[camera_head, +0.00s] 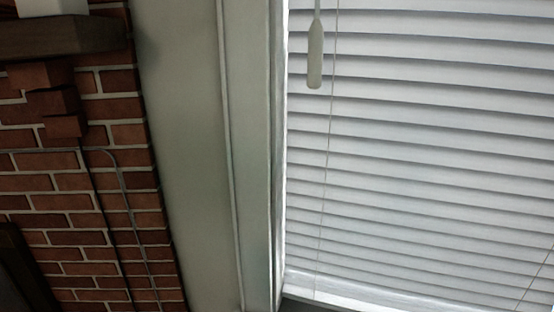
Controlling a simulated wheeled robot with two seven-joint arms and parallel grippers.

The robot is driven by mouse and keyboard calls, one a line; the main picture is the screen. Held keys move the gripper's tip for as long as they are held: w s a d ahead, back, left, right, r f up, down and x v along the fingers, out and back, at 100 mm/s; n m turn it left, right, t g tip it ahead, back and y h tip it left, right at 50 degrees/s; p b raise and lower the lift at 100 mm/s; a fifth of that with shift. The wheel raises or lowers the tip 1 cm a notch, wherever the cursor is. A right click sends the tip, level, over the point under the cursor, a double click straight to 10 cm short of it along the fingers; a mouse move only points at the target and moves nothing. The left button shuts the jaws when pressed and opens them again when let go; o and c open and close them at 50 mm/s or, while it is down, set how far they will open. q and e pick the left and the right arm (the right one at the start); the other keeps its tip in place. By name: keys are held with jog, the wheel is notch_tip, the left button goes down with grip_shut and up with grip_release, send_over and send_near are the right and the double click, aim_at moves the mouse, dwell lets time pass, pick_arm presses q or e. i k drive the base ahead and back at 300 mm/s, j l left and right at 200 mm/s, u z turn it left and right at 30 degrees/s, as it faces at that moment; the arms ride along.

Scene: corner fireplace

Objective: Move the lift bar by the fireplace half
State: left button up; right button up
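White horizontal blinds (430,158) cover the window on the right, with their slats hanging down to the sill. A pale, paddle-shaped handle (315,58) hangs upright in front of the slats at the upper left of the window. A thin cord (328,150) runs down beside it. The white bottom rail (365,291) of the blinds is low, near the sill. The red brick fireplace (65,205) stands at the left. I cannot tell for certain which part is the lift bar. Neither of my grippers is in view.
A dark mantel (60,36) juts from the bricks at the upper left, with a white object (52,7) on it. Stepped bricks (62,100) stick out below it. A grey cable (122,185) runs down the bricks. A pale wall strip (185,130) separates fireplace and window.

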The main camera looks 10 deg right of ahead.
aim_at(337, 307)
jog(key=k+l+u, duration=0.35)
jog(key=k+l, duration=0.55)
